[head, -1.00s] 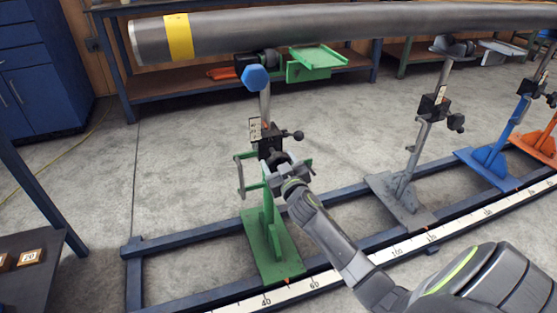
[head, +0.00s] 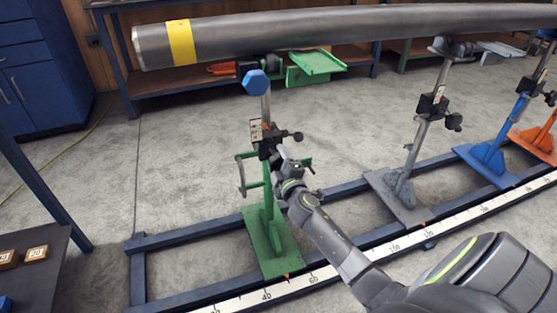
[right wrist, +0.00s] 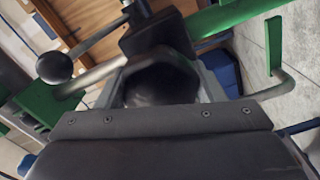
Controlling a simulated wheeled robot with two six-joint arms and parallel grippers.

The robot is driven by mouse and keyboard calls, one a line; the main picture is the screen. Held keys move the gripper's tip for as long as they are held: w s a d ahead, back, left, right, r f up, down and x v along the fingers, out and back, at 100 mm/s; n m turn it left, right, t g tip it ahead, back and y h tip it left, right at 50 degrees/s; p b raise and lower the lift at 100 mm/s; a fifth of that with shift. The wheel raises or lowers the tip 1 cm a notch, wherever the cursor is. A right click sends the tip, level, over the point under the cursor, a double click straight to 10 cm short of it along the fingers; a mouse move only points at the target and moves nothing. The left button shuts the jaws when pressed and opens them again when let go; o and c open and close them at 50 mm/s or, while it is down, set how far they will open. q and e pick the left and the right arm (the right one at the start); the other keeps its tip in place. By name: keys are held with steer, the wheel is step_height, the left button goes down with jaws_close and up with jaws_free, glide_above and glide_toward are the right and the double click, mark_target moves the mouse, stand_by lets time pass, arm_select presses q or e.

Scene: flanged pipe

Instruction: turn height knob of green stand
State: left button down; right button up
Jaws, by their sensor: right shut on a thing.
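The green stand (head: 269,240) stands upright on the blue rail frame, below the near end of the pipe. Its clamp block (head: 265,137) is black, with a ball-ended lever (head: 297,136) at its right. My right gripper (head: 281,160) reaches up from the lower right to the stand just below the block. In the right wrist view, the black round height knob (right wrist: 160,82) sits between the fingers, and the gripper is shut on it. The gripper mostly hides the knob in the head view. My left gripper is in neither view now.
The grey pipe (head: 300,35) with a yellow band lies across the stand tops. A grey stand (head: 404,195), a blue stand (head: 490,155) and an orange stand (head: 538,140) stand to the right. A white scale (head: 380,260) runs along the front rail. A dark table (head: 45,275) is lower left.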

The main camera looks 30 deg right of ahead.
steer(key=n+p, duration=0.1)
steer(key=n, duration=0.4)
steer(key=shift+f, duration=0.1)
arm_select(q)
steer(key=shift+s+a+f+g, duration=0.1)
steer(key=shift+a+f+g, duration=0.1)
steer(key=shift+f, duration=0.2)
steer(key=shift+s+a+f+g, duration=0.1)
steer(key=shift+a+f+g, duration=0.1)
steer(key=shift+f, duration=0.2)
arm_select(e)
steer(key=shift+n, duration=0.3)
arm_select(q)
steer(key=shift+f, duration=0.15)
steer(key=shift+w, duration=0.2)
arm_select(e)
steer(key=o, duration=0.8)
steer(key=shift+c, duration=0.2)
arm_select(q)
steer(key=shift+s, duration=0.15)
arm_select(e)
steer(key=shift+o, duration=1.1)
steer(key=shift+s+a, duration=0.1)
